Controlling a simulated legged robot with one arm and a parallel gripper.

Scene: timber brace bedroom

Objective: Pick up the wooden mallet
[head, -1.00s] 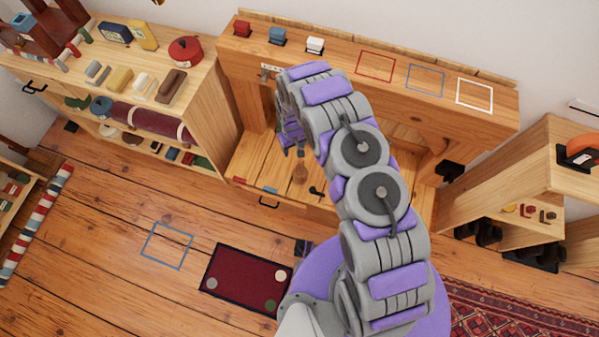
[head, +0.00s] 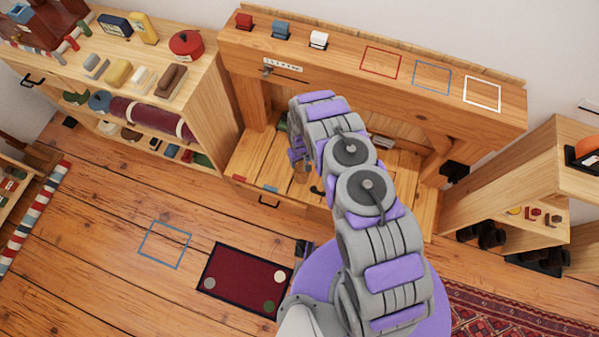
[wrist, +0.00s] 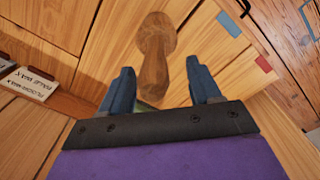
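The wooden mallet (wrist: 156,36) is a brown turned-wood piece with a rounded, wider far end and a narrower near end. It lies over the pale planked surface in the wrist view. My gripper (wrist: 160,68) is open, with one dark blue finger on each side of the mallet's narrower part. Gaps show between the wood and both fingers. In the head view, a small part of the mallet (head: 302,174) shows below my gripper (head: 299,160), which is largely hidden by my arm.
The planked surface (head: 247,160) sits low inside the wooden bench, under its top ledge (head: 345,62). Blue (wrist: 228,23) and red (wrist: 263,64) tabs lie along its edge. Wax labels (wrist: 32,83) stand at left in the wrist view. A shelf unit (head: 205,105) stands left.

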